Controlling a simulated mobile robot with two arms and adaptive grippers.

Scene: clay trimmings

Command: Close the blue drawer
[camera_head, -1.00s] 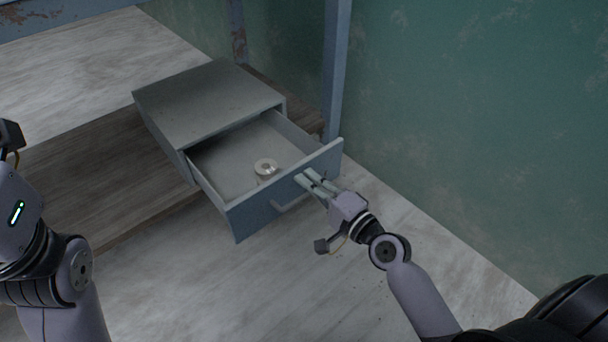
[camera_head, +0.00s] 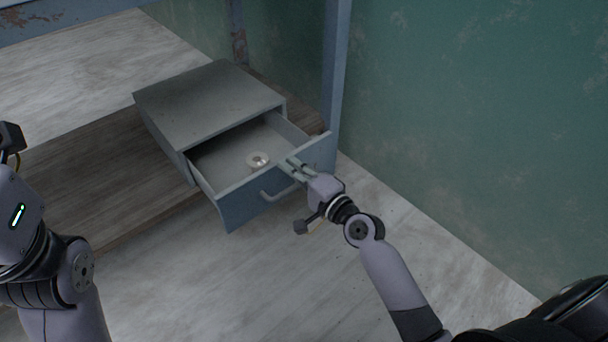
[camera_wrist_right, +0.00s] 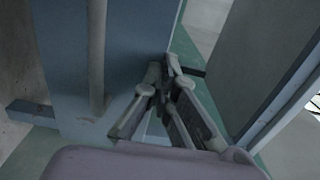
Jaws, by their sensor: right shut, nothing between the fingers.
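The blue drawer (camera_head: 240,208) is partly open in a grey-blue cabinet (camera_head: 210,100) in the head view. Its front has a bar handle (camera_head: 280,193), and the front also shows in the right wrist view (camera_wrist_right: 130,45) with the handle as a bar (camera_wrist_right: 97,60). My right gripper (camera_head: 288,165) is shut and empty, its fingertips at the upper part of the drawer front, right of the handle's middle. Its fingers show together in the wrist view (camera_wrist_right: 163,72). Exact contact is hard to tell. My left arm shows at the left edge, its gripper out of view.
A small pale round object with a hole (camera_head: 257,160) lies inside the drawer. The cabinet sits on a wooden shelf (camera_head: 95,180). A blue post (camera_head: 335,70) stands behind the drawer's right side, near a green wall (camera_head: 470,130). The floor in front is clear.

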